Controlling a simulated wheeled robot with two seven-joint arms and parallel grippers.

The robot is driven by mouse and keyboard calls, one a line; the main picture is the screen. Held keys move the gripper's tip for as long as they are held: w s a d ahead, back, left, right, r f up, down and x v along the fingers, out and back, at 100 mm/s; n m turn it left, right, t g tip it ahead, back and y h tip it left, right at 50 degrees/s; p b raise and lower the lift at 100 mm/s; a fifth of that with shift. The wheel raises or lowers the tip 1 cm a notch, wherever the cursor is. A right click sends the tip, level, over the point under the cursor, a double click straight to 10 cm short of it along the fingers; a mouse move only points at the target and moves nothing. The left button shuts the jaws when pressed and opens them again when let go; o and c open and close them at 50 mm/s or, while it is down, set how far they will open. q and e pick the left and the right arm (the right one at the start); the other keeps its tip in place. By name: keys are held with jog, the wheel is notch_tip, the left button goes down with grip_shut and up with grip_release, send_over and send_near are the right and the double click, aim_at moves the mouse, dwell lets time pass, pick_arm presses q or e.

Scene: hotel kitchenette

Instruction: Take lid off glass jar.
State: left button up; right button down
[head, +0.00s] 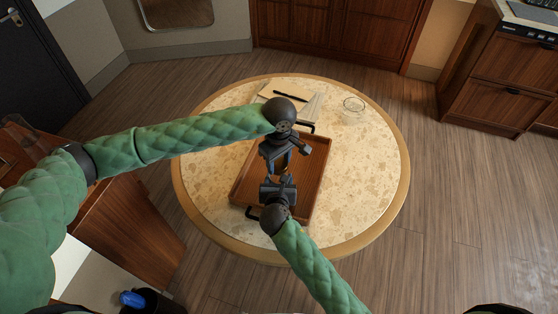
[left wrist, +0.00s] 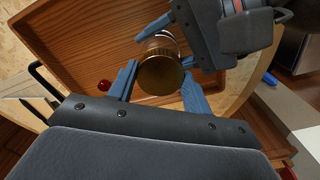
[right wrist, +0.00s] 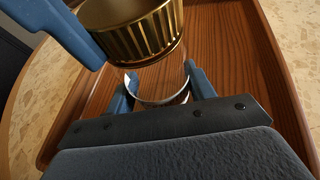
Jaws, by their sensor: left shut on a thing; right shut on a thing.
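A gold ribbed lid (right wrist: 135,38) is held between the blue fingers of my left gripper (left wrist: 158,80); its round top (left wrist: 162,74) faces the left wrist camera. The glass jar (right wrist: 163,101) is between the fingers of my right gripper (right wrist: 160,90), over the wooden tray. In the right wrist view the lid is above the jar and off to the left, and the jar's curved rim shows below it. The lid looks apart from the jar. In the head view both grippers meet over the tray, left (head: 280,152) above right (head: 279,188), and mostly hide lid and jar.
The wooden tray (head: 318,165) with dark handles lies on a round stone-topped table (head: 370,180). A small red round thing (left wrist: 103,86) shows in the tray. A board with a dark pen-like item (head: 291,97) and a clear glass dish (head: 354,103) are at the back. The table's right side is free.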

pick_arm(q)
jog(key=n, duration=2.1)
jog(key=shift+r+n, duration=0.1)
jog(key=shift+n, duration=0.2)
jog(key=n, duration=0.7)
jog(key=shift+r, duration=0.35)
jog(key=shift+r, duration=0.7)
jog(key=shift+r, duration=0.1)
